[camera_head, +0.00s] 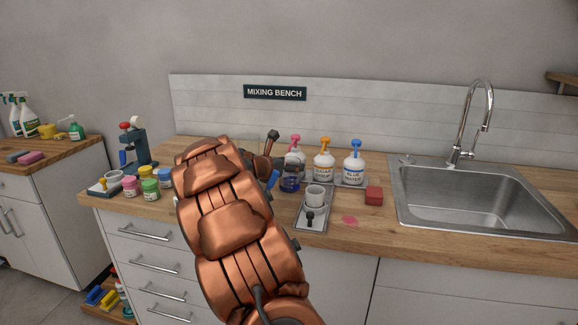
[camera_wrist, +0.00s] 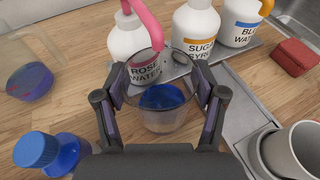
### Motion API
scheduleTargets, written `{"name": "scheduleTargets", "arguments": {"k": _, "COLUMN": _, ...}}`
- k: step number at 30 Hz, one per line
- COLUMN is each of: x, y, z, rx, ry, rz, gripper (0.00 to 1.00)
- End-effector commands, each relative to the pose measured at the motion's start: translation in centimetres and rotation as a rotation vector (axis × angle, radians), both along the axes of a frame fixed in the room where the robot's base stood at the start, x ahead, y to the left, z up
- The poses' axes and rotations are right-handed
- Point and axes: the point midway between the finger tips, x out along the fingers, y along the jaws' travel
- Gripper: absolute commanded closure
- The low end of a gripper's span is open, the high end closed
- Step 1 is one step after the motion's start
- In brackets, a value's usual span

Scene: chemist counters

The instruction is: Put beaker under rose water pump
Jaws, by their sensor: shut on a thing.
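My gripper (camera_wrist: 161,98) is shut on a clear glass beaker (camera_wrist: 162,118) with blue liquid in it. The beaker looks upright. In the head view, the beaker (camera_head: 289,185) shows just past my arm, in front of the pump bottles. The rose water bottle (camera_wrist: 127,38) is white with a pink pump; its label shows through the beaker's far wall. The pink spout points towards the beaker's mouth and its tip appears at the far rim. The rose water pump (camera_head: 294,140) also shows in the head view. Whether the beaker touches the surface I cannot tell.
Sugar syrup (camera_wrist: 196,32) and blue water (camera_wrist: 240,20) bottles stand to the right. A white cup (camera_wrist: 296,150) on a metal plate is close at right. A blue-capped bottle (camera_wrist: 38,150) and another glass (camera_wrist: 28,78) are at left. A red sponge (camera_head: 373,196) lies near the sink.

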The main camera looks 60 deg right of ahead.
Motion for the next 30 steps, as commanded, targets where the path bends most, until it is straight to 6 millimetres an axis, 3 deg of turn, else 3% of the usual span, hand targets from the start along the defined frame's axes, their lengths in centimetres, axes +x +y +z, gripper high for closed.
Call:
{"name": "scheduleTargets", "arguments": {"k": 12, "x": -0.01, "y": 0.0, "z": -0.45, "rx": 0.0, "ry": 0.0, "rz": 0.0, "gripper": 0.77}}
{"name": "scheduleTargets", "arguments": {"k": 13, "x": 0.0, "y": 0.01, "z": -0.4, "rx": 0.0, "ry": 0.0, "rz": 0.0, "gripper": 0.27}}
{"name": "scheduleTargets", "arguments": {"k": 19, "x": 0.01, "y": 0.02, "z": -0.39, "rx": 0.001, "ry": 0.0, "rz": 0.0, "gripper": 0.06}}
{"name": "scheduleTargets", "arguments": {"k": 30, "x": 0.03, "y": 0.04, "z": -0.13, "rx": 0.001, "ry": -0.001, "rz": 0.001, "gripper": 0.05}}
